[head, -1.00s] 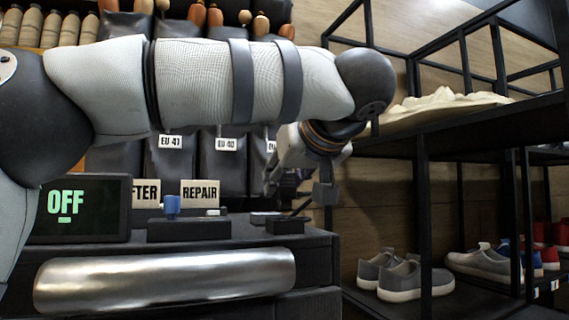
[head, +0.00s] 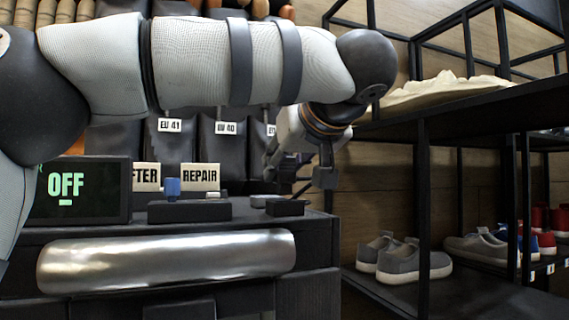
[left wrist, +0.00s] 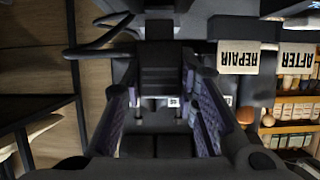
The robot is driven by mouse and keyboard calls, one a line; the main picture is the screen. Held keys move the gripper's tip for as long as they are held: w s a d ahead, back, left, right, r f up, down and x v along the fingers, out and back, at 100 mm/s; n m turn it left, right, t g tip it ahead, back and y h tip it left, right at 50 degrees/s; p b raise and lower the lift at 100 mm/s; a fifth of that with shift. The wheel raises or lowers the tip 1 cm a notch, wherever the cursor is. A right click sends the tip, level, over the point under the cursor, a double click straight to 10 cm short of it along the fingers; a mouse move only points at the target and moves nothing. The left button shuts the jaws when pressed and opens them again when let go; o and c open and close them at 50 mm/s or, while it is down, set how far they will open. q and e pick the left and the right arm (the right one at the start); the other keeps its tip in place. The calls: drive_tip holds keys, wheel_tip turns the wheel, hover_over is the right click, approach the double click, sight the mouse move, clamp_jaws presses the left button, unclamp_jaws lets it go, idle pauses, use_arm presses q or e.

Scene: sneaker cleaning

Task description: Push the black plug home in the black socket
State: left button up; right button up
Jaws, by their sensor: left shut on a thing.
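My left gripper (left wrist: 162,92) shows in the left wrist view with its two purple-padded fingers on either side of a dark block, which I take for the black plug (left wrist: 165,75). It is shut on the plug. A black cable (left wrist: 95,48) loops out to the left there. In the head view the left gripper (head: 274,166) hangs below my forearm, above the right end of the bench; the plug is hard to make out. A small black box (head: 286,208), likely the black socket, sits below it on the bench. Contact between plug and socket cannot be told. My right gripper is not in view.
A screen reading OFF (head: 68,187) stands left on the bench. A dark block (head: 190,211) with a blue knob (head: 172,187) and a REPAIR sign (head: 200,177) stand mid-bench. Black shelves (head: 424,210) with sneakers rise close on the right.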

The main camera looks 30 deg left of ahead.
use_arm(q)
drive_tip(key=shift+f, duration=1.35)
drive_tip(key=o, duration=1.1)
drive_tip(key=v, duration=1.2)
